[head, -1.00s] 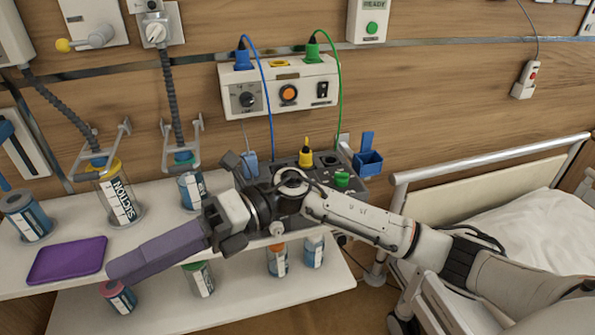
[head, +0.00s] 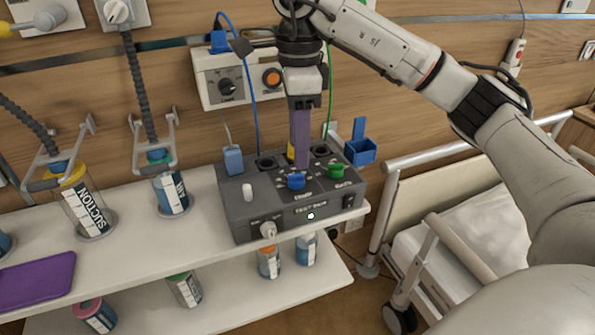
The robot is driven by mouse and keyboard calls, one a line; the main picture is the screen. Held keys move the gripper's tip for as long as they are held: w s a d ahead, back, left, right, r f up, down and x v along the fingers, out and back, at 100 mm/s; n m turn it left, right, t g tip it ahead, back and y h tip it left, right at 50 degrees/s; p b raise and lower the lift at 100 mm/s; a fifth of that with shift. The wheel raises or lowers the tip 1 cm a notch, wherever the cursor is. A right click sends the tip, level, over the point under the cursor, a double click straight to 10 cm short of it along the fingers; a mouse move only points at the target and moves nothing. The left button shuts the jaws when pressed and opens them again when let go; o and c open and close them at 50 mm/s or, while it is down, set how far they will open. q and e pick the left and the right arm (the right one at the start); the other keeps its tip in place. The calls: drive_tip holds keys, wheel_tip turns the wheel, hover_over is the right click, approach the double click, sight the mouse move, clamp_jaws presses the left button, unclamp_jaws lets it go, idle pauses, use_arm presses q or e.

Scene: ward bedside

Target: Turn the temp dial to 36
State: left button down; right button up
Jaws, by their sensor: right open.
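A dark grey box (head: 238,207) stands on the upper white shelf. Its sloped top carries a blue dial (head: 296,181) and a green dial (head: 336,171), each with small markings around it. The labels below them are too small to read surely, so I cannot tell from the print which is the temp dial or where it points. My right gripper (head: 302,164) points down over the box, its purple fingers just behind the blue dial. It is open and holds nothing; I cannot tell whether it touches the dial. My left gripper is out of view.
A wall unit (head: 205,90) with blue and green cables hangs behind the box. A suction jar (head: 85,208) and another jar (head: 171,193) stand left. A purple tray (head: 38,280) lies on the shelf. A bed rail (head: 430,157) is at right.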

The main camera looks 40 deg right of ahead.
sight(298, 174)
wheel_tip(298, 174, down, 6)
drive_tip(key=shift+f, duration=0.1)
drive_tip(key=c, duration=1)
drive_tip(key=m+p, duration=0.1)
drive_tip(key=m, duration=0.3)
drive_tip(key=shift+a, duration=0.1)
drive_tip(key=shift+m, duration=0.8)
